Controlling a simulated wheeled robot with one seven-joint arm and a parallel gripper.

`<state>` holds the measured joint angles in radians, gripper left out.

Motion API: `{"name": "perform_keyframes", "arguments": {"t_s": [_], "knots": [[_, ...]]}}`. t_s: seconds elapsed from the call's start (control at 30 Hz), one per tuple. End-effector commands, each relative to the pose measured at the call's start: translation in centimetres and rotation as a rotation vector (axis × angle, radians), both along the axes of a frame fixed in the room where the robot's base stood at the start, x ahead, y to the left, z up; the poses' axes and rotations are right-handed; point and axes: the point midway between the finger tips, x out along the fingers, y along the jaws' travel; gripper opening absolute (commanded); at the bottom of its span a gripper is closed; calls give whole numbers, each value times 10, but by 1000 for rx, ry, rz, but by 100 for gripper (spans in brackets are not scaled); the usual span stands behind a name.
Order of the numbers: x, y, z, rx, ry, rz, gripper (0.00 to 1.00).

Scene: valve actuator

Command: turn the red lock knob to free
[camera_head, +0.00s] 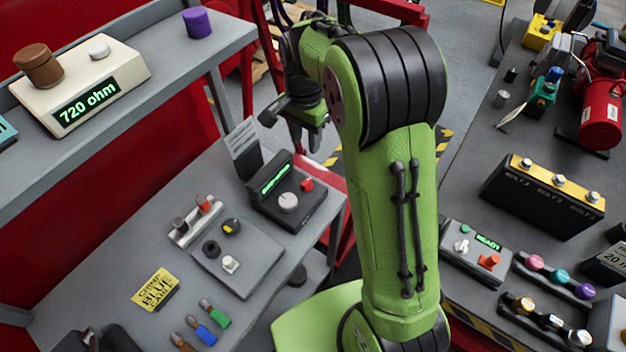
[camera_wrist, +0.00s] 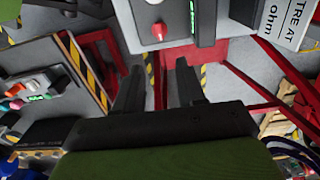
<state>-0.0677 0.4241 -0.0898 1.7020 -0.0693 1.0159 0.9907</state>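Two knobs could be the red lock knob, and I cannot tell which. One is an orange-red knob (camera_head: 489,261) on a grey box (camera_head: 462,262) with a green READY display, on the right bench. It also shows small at the left of the wrist view (camera_wrist: 38,86). The other is a small red knob (camera_head: 307,184) beside a white dial (camera_head: 288,202) on a dark box on the left bench; it shows at the top of the wrist view (camera_wrist: 158,31). My gripper (camera_wrist: 157,72) has its fingers apart with nothing between them, in the air away from both knobs.
A sign (camera_head: 243,138) stands behind the dark box. The left bench also holds a panel (camera_head: 237,258) and coloured connectors (camera_head: 205,333). A meter reading 720 ohm (camera_head: 85,85) sits on the upper shelf (camera_head: 180,85). A black battery-like block (camera_head: 540,205) is on the right bench.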

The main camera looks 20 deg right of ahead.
Motion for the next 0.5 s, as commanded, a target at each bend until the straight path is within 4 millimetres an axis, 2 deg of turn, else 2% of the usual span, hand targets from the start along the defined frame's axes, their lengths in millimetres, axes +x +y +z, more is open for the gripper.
{"name": "perform_keyframes", "arguments": {"t_s": [0.17,0.5], "knots": [[-2,0,-36,0,6,2,39],[-2,0,-121,1,6,3,39]]}}
